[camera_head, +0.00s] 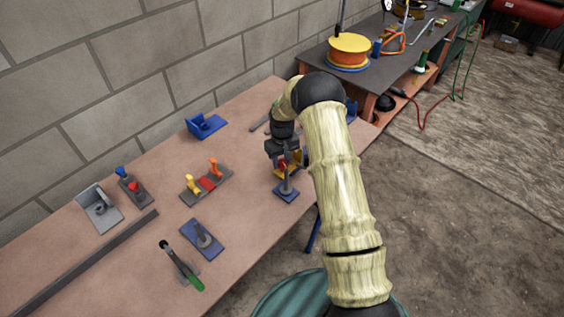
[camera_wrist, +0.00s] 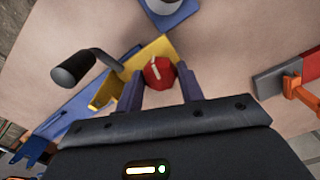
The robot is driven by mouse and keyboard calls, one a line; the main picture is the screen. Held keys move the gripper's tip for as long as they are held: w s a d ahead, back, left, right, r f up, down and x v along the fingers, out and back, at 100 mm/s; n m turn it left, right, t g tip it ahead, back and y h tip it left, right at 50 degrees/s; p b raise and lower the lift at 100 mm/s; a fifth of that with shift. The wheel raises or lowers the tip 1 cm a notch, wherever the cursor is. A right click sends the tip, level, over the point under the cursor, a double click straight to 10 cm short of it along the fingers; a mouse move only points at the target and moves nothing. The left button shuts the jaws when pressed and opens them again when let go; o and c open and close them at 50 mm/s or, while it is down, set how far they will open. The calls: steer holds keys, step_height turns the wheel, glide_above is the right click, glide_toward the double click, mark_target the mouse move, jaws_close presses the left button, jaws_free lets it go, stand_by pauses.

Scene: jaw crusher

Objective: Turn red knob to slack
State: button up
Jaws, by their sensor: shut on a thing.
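The red knob (camera_wrist: 158,74) has a pale line on its face and sits at a yellow part (camera_wrist: 148,54) of a small device. My gripper (camera_wrist: 160,85) is shut on the red knob, with one finger on each side of it in the wrist view. In the head view the red knob (camera_head: 283,163) is a small patch below my gripper (camera_head: 282,157), mostly hidden by the wrist. A dark crank handle (camera_wrist: 82,66) sticks out beside the knob. The device stands on the workbench, with a blue base plate (camera_head: 286,191) in front.
On the pink-brown workbench (camera_head: 130,240) stand a block with yellow and orange levers (camera_head: 205,183), a blue plate with a grey knob (camera_head: 203,239), a green-handled lever (camera_head: 182,267) and a blue bracket (camera_head: 205,125). A block wall stands behind. An orange reel (camera_head: 349,50) is on the far bench.

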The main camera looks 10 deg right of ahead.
mark_target(282, 162)
steer(key=shift+w+a+n, duration=0.1)
steer(key=shift+n, duration=1.2)
steer(key=shift+r, duration=0.1)
steer(key=o, duration=1)
step_height(282, 162, up, 17)
steer(key=shift+r+b, duration=0.15)
steer(key=shift+b, duration=0.95)
